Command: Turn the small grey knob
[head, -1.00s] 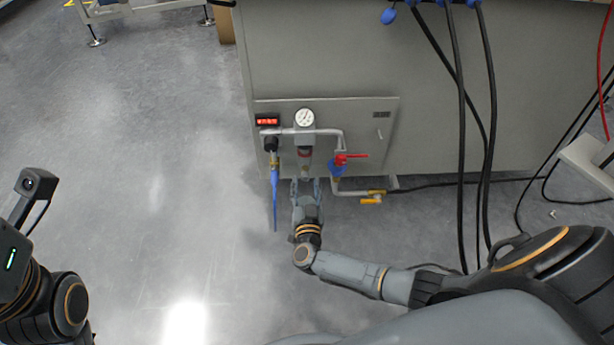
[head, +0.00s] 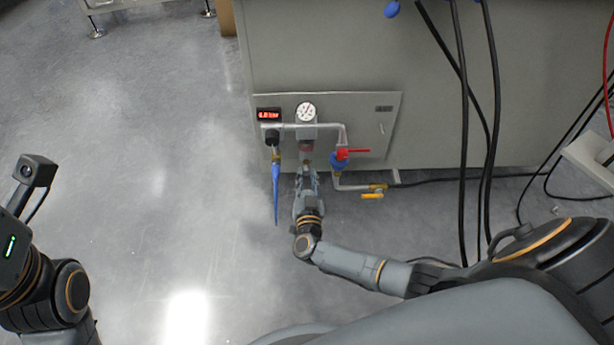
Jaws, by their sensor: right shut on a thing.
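The air unit with a round white gauge (head: 306,112) is on a grey panel (head: 370,115) low on the cabinet side. Its grey regulator body (head: 306,134) hangs below the gauge. My right gripper (head: 306,172) has its fingers up under the regulator's lower end, closed on the small grey knob there. The fingers and hand hide most of the knob, so its angle cannot be read. My left arm shows at the left edge, but its gripper fingers are out of view.
A red digital display (head: 268,114) is left of the gauge. A blue hose (head: 275,195) hangs left of my right gripper. A red valve handle (head: 354,151) and a yellow valve handle (head: 372,195) are to the right. Black cables (head: 464,130) hang further right. The left floor is clear.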

